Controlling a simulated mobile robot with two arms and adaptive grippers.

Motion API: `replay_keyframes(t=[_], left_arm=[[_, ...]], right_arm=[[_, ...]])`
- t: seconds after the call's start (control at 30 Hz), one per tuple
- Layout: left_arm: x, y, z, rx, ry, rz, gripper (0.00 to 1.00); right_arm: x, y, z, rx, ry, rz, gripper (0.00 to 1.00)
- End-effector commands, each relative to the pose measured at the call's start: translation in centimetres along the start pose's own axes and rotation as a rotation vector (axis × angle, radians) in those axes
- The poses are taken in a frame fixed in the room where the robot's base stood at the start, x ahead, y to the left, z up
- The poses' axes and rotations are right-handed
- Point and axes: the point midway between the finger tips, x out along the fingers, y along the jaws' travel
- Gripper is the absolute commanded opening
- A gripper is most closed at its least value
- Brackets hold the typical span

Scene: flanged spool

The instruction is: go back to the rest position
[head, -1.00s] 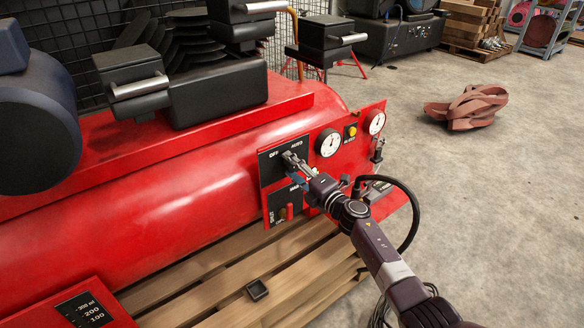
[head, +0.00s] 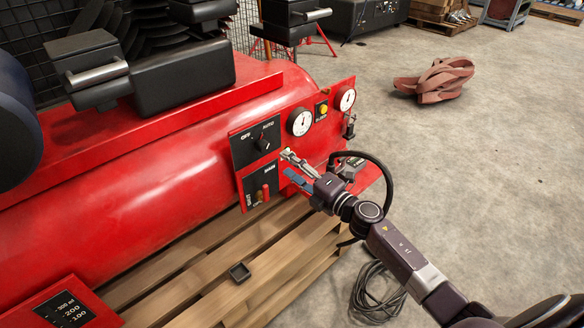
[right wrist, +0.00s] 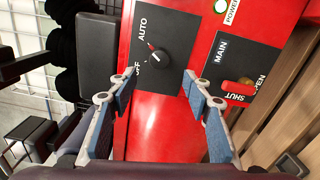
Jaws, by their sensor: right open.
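My right gripper (head: 287,163) is open in front of the red compressor's control panel, its fingers apart with nothing between them. The black OFF/AUTO knob (head: 262,143) sits on the upper black plate, left of the fingertips and clear of them. In the right wrist view the knob (right wrist: 157,57) shows beyond the gap between the two blue-padded fingers (right wrist: 162,78). My left gripper is not in view.
The red MAIN valve handle (head: 266,192) is below the knob. Gauges (head: 300,122) and a black hose (head: 385,180) are close to my right arm. The compressor stands on a wooden pallet (head: 190,262). Open concrete floor (head: 470,190) lies to the right.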

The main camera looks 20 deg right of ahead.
Motion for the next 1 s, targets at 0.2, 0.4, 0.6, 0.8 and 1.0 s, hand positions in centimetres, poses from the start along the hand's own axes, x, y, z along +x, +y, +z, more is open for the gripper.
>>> replay_keyframes(t=[0.2,0.4,0.6,0.8,1.0], left_arm=[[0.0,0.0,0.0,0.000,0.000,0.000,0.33],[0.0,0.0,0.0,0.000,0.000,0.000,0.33],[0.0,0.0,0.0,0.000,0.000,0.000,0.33],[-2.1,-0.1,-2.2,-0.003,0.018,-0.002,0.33],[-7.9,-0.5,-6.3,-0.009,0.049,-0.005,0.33]], right_arm=[[-0.7,0.0,0.0,0.001,0.000,0.001,0.45],[-0.6,0.0,0.0,0.000,0.000,0.000,0.45],[-0.7,0.0,0.0,0.003,-0.002,0.001,0.45],[-1.9,0.3,0.1,0.145,-0.116,0.009,0.45],[-6.8,-1.8,0.3,0.518,-0.399,-0.046,0.45]])
